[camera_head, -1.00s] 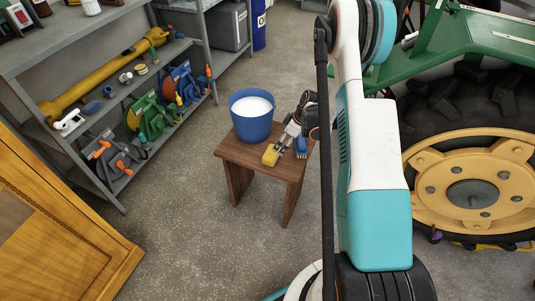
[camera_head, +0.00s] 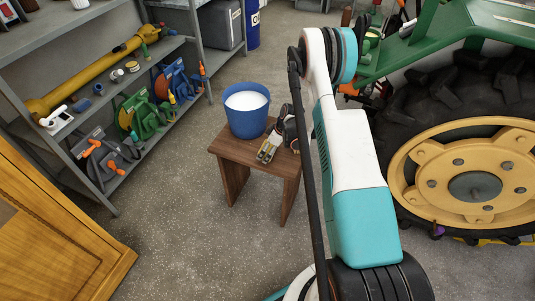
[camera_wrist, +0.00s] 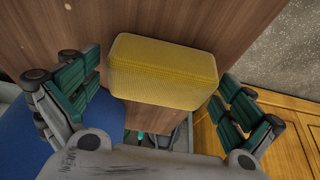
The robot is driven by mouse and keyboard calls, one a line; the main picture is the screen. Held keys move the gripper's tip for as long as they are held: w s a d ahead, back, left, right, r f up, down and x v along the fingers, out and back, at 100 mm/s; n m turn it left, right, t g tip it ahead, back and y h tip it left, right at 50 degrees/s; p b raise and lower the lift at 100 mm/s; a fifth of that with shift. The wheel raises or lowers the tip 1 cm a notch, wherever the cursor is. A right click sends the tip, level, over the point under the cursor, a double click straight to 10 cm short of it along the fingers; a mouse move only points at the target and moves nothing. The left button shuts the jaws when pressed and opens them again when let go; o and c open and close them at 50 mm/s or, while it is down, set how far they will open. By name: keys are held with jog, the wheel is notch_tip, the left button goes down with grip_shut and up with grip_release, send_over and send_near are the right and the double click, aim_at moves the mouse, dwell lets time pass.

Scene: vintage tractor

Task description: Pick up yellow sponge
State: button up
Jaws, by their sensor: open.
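The yellow sponge (camera_wrist: 162,72) is a rounded rectangular block on the wooden stool (camera_head: 238,152). In the wrist view it lies across the space between the fingers of my gripper (camera_wrist: 160,95). The green-padded fingers are spread, one on each side of it, with a visible gap on the right and a narrow one on the left. In the head view my gripper (camera_head: 266,152) is over the front of the stool top and mostly hides the sponge.
A blue bucket (camera_head: 246,118) with white contents stands on the stool close to my gripper; its blue side shows in the wrist view (camera_wrist: 30,140). A grey shelf with tools (camera_head: 100,95) is at left, a wooden cabinet (camera_head: 60,240) at lower left, a tractor wheel (camera_head: 470,185) at right.

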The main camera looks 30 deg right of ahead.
jog(key=c, duration=0.9)
jog(key=shift+r, duration=0.1)
notch_tip(320, 180, up, 20)
jog(key=p, duration=0.7)
